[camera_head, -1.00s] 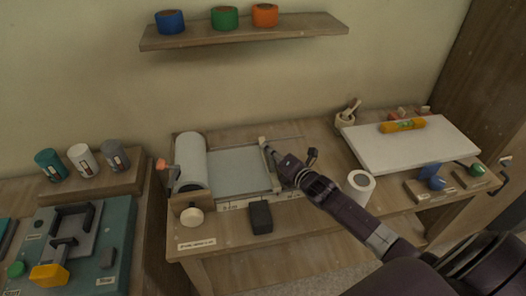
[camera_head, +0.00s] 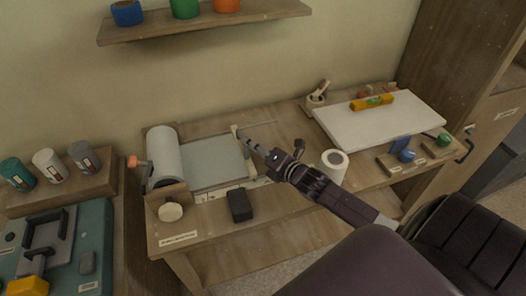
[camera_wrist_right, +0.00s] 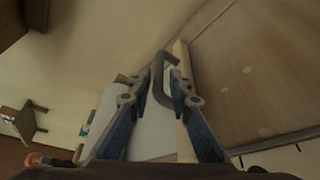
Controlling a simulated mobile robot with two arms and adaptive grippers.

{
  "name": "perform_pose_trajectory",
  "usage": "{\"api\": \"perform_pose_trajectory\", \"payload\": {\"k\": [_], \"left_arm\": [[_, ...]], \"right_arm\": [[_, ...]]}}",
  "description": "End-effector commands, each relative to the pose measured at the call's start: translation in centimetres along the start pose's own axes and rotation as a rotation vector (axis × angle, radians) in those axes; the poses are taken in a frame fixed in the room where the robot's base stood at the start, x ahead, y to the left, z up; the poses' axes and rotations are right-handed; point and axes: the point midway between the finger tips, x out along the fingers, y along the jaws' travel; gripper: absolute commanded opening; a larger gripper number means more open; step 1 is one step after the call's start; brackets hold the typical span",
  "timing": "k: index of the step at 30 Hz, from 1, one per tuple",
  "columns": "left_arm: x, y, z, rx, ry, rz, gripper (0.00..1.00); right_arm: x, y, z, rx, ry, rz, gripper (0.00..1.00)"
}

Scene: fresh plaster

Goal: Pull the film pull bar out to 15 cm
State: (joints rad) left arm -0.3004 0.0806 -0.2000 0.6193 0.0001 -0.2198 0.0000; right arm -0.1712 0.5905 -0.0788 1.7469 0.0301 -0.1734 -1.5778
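The film pull bar (camera_head: 248,168) is a pale upright strip at the right end of a grey-white film sheet (camera_head: 212,162), which comes off a white roll (camera_head: 165,160) on the left. A scale strip (camera_head: 225,193) with small marks runs along the front; its numbers are too small to read. My right gripper (camera_head: 248,142) is at the bar from its right side. In the right wrist view, the blue-sided fingers (camera_wrist_right: 164,78) close around the dark bent handle (camera_wrist_right: 158,92) of the bar (camera_wrist_right: 182,60). My left gripper is not in view.
A black block (camera_head: 240,206) sits in front of the scale. A white tape roll (camera_head: 334,164) stands close to my right forearm. Bare wood shows right of the bar.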

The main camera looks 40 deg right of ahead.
Motion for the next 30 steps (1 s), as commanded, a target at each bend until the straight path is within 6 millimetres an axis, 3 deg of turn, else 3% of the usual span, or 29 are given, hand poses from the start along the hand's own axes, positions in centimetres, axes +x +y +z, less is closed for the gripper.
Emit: {"api": "perform_pose_trajectory", "payload": {"k": [6,12,30], "left_arm": [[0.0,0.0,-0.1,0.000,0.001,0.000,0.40],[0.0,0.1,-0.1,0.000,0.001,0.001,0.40],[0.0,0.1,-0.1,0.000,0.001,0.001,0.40]], "right_arm": [[-3.7,-0.1,-0.1,0.001,0.002,-0.002,0.19],[-5.5,0.0,0.0,0.001,0.000,0.000,0.19],[-6.0,0.0,0.0,0.001,0.000,0.000,0.19]]}}
